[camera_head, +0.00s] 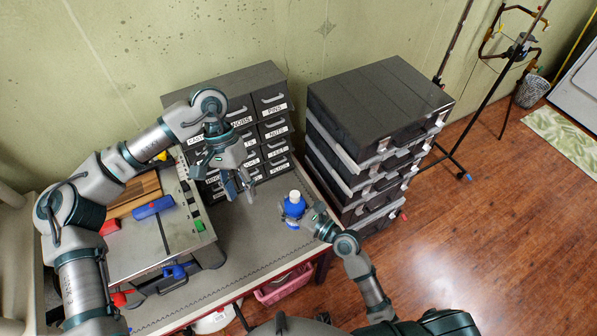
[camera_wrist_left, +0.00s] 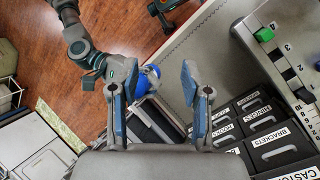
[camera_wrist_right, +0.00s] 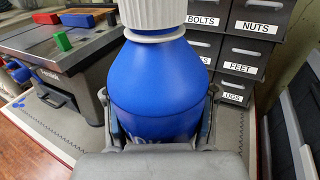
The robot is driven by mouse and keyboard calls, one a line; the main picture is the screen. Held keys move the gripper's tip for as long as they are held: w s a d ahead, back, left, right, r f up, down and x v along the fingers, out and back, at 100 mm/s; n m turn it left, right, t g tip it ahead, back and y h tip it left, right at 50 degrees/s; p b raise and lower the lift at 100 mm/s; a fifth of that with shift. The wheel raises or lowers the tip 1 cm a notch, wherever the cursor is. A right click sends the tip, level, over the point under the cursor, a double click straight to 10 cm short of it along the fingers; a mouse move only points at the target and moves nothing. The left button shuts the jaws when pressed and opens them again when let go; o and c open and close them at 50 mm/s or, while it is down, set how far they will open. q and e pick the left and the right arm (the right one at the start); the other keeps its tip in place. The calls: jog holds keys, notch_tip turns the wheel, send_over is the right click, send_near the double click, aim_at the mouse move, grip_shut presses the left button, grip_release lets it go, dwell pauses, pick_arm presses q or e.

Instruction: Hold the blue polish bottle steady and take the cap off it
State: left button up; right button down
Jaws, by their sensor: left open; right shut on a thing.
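The blue polish bottle (camera_head: 294,208) stands upright near the right end of the grey bench, with its white ribbed cap (camera_head: 295,196) on top. My right gripper (camera_head: 305,217) is shut on the bottle's body from the right. In the right wrist view the bottle (camera_wrist_right: 165,85) fills the middle, between the fingers, and the white cap (camera_wrist_right: 152,14) sits on its neck. My left gripper (camera_head: 240,187) is open and empty, above and left of the bottle. In the left wrist view the bottle (camera_wrist_left: 151,71) shows partly, behind one finger of the left gripper (camera_wrist_left: 152,82).
Labelled drawers (camera_head: 270,103) stand behind the bench, and stacked black cases (camera_head: 375,105) stand right of it. A grey machine (camera_head: 150,238) with a blue block (camera_head: 153,207) and a green block (camera_head: 199,224) takes up the left. The bench top (camera_head: 252,243) in front of the bottle is clear.

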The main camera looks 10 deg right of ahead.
aim_at(299, 193)
pick_arm(q)
jog(key=d+m+t, duration=0.1)
jog(key=d, duration=0.3)
jog(key=w+d+m+t+y, duration=0.1)
jog(key=d+t, duration=0.1)
jog(key=d, duration=0.3)
jog(key=d+m+t, duration=0.1)
jog(key=d, duration=0.4)
jog(key=shift+w+t, duration=0.3)
jog(key=shift+t, duration=0.1)
jog(key=shift+m, duration=0.3)
jog(key=f, duration=0.6)
jog(key=shift+a+f, duration=0.2)
jog(key=shift+f, duration=0.1)
jog(key=shift+d+f, duration=0.1)
jog(key=shift+f, duration=0.5)
jog(key=shift+d+f, duration=0.1)
jog(key=shift+d, duration=0.2)
jog(key=shift+a, duration=0.1)
jog(key=c, duration=0.7)
jog(key=shift+a, duration=0.1)
grip_shut()
